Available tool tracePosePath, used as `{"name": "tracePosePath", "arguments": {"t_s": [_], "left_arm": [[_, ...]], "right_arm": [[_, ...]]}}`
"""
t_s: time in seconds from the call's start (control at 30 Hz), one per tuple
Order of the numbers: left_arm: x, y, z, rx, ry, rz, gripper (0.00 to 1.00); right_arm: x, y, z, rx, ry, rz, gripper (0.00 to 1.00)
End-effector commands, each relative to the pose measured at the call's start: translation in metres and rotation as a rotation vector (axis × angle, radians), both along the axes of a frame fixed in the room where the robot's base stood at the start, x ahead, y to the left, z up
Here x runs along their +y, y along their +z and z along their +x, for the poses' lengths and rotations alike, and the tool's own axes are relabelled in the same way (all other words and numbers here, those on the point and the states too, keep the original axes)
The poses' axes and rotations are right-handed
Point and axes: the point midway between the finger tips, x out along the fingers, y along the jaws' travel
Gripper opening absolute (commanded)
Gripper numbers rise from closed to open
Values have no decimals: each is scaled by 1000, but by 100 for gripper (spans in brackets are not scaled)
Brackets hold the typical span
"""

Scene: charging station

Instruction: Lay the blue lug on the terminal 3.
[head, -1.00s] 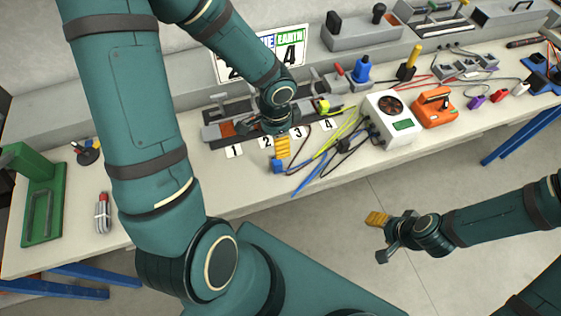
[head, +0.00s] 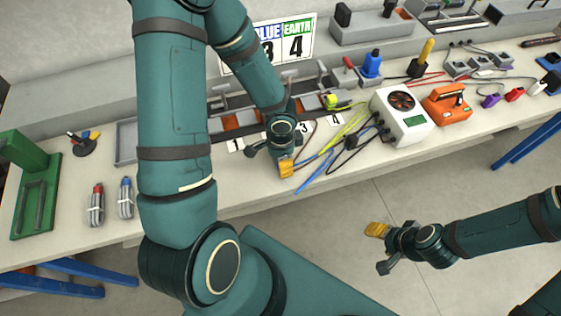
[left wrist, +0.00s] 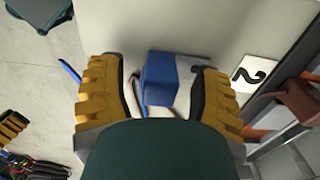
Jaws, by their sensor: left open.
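The blue lug's blue block (left wrist: 160,78) shows in the left wrist view, between the two yellow fingers of my left gripper (left wrist: 158,95). The fingers are apart, with a gap on each side of the block. A blue cable (left wrist: 69,71) shows beyond the left finger. In the head view my left gripper (head: 285,168) is low at the front of the bench and hides the block. The number 3 card (head: 304,128) lies behind it; terminal 3 itself is largely hidden by my left arm. My right gripper (head: 378,232) hangs over the floor, away from the bench; its finger gap is unclear.
A yellow-green cable (head: 347,130) and other leads run right to a white box with a fan (head: 401,112). An orange device (head: 446,104) stands beside it. A sign (head: 283,40) pairs blue with 3 and earth with 4.

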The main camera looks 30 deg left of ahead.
Motion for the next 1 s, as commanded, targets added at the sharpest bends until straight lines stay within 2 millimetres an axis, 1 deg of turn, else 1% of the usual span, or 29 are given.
{"name": "tracePosePath", "arguments": {"t_s": [0.03, 0.1, 0.3, 0.33, 0.37, 0.4, 0.47, 0.5, 0.6, 0.87, 0.97, 1.0], "left_arm": [[0, -5, 0, 1, -2, 0, 64], [0, -7, 0, 0, 0, 0, 64], [0, -6, 0, 0, 0, 0, 64], [0, -6, 0, 0, 0, 0, 63], [0, -6, 0, 0, 0, 0, 52], [0, -6, 0, 0, 0, 0, 38], [0, -6, 0, 0, 0, 0, 17], [0, -6, 0, 0, 0, 0, 3], [0, -6, 0, 0, 0, 0, 1], [0, -6, 0, 1, 0, 1, 1], [0, 0, 0, -1, -1, 1, 0], [0, 5, 0, -1, -1, 0, 0]], "right_arm": [[0, -3, -1, 2, 2, 0, 57], [0, -3, -1, 2, 2, 0, 57], [0, -2, -1, 2, 2, 0, 57], [0, -2, -1, 2, 2, 0, 57], [0, -2, -1, 2, 2, 0, 57], [0, -2, -1, 2, 2, 0, 57], [0, -2, -1, 2, 2, 0, 57], [0, -2, -1, 2, 2, 0, 57], [0, -2, -1, 2, 2, 0, 57], [0, -2, -1, 2, 1, 0, 57], [0, 1, 0, 1, 0, 0, 57], [0, 3, 0, -1, -1, 0, 57]]}}
